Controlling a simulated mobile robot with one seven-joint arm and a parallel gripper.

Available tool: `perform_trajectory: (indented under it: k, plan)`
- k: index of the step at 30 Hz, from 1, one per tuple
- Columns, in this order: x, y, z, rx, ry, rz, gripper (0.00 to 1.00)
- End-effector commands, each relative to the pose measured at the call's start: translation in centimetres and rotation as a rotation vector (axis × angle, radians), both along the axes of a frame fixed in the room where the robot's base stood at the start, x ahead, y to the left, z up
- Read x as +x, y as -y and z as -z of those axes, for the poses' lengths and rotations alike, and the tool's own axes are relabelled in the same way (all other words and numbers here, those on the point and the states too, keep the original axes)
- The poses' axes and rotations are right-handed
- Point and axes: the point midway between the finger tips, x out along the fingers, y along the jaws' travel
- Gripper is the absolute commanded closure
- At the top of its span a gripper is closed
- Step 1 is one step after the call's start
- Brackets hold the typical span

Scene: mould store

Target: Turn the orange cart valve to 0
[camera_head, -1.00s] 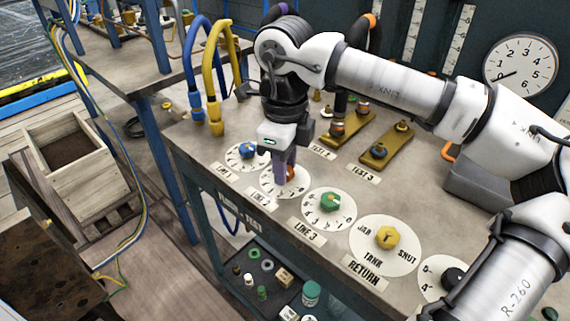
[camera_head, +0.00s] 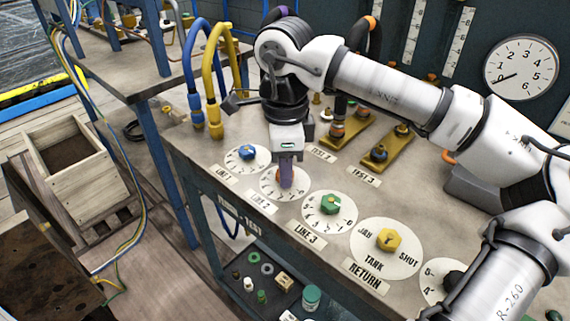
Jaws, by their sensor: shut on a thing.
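The orange valve (camera_head: 279,173) sits on a white round dial (camera_head: 268,192) behind the LINE 2 label (camera_head: 262,202) on the cart top. Only a sliver of orange shows.
A blue valve (camera_head: 247,153) is close on the left and a green valve (camera_head: 330,204) close on the right. A yellow valve (camera_head: 389,239) is further right. Blue (camera_head: 193,80) and yellow (camera_head: 214,90) hoses stand behind. Brass blocks (camera_head: 385,158) lie behind the dials.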

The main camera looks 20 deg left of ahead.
Motion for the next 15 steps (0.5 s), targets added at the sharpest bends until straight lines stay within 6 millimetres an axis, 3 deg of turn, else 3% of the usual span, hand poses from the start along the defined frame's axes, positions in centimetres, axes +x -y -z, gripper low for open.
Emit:
perform_trajectory:
  k: [8, 9, 13, 15]
  plan:
    - [0.09, -0.08, -0.18, 0.004, 0.004, 0.001, 0.93]
    - [0.08, -0.07, -0.18, 0.004, 0.004, 0.001, 0.65]
    - [0.05, -0.05, -0.13, 0.003, 0.003, 0.001, 0.49]
    - [0.04, -0.04, -0.10, 0.002, 0.002, 0.001, 0.49]
